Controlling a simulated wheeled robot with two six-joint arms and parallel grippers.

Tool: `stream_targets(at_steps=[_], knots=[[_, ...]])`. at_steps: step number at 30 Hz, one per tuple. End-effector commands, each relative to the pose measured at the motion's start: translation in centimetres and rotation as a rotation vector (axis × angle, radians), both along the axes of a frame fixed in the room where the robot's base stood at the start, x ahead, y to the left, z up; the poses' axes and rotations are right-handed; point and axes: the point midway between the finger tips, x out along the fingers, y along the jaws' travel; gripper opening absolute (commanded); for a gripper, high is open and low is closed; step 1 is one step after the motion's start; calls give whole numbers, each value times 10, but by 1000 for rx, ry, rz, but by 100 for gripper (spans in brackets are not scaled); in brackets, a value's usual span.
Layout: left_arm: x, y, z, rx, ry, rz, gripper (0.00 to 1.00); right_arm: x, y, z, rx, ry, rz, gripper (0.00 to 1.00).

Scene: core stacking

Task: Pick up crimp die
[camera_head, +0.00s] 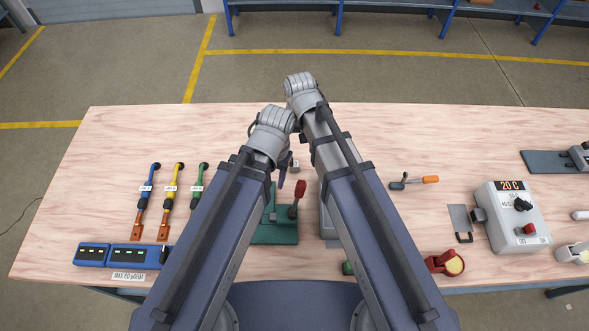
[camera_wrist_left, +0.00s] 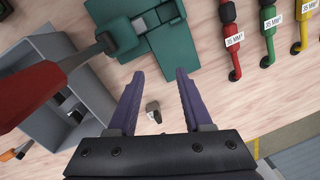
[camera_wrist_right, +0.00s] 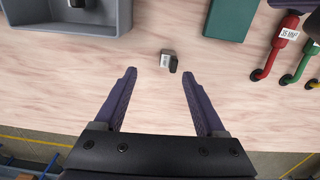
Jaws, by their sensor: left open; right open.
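The crimp die, a small grey metal block with a dark face, lies on the wooden table just behind the green press; it shows in the head view (camera_head: 296,166), the left wrist view (camera_wrist_left: 153,110) and the right wrist view (camera_wrist_right: 169,61). My left gripper (camera_wrist_left: 158,74) is open and empty; in its view the die appears between the fingers, apart from both. My right gripper (camera_wrist_right: 159,72) is open and empty, with the die just beyond its fingertips, near the right-hand one. In the head view the arms hide much of both grippers.
The green press (camera_head: 276,232) has a red-handled lever (camera_wrist_left: 37,95) close to my left gripper. A grey tray (camera_wrist_right: 60,32) with a dark-and-grey piece stands nearby. Several coloured cables (camera_head: 177,185) lie left; a control box (camera_head: 512,215) stands right. The table's far middle is clear.

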Motion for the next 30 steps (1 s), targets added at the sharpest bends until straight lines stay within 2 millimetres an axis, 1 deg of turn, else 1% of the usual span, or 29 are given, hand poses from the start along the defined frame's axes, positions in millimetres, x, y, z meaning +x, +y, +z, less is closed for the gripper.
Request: stream_targets(at_steps=[1,3,8,17,22,25,30], knots=[[0,0,-7,0,0,0,50,12,4,-7,6,-2,-20,72],[0,0,-7,0,0,-1,50,16,6,-7,11,-3,-35,72],[0,0,-8,0,0,-1,50,15,6,-8,13,-4,-42,72],[0,0,-33,0,0,0,50,14,7,-33,12,-4,-40,72],[0,0,-33,0,0,1,50,14,7,-33,12,-4,-40,72],[0,0,-36,0,0,1,50,14,8,-36,12,-4,-39,72],[0,0,-52,0,0,1,50,12,11,-52,12,-4,-39,72]])
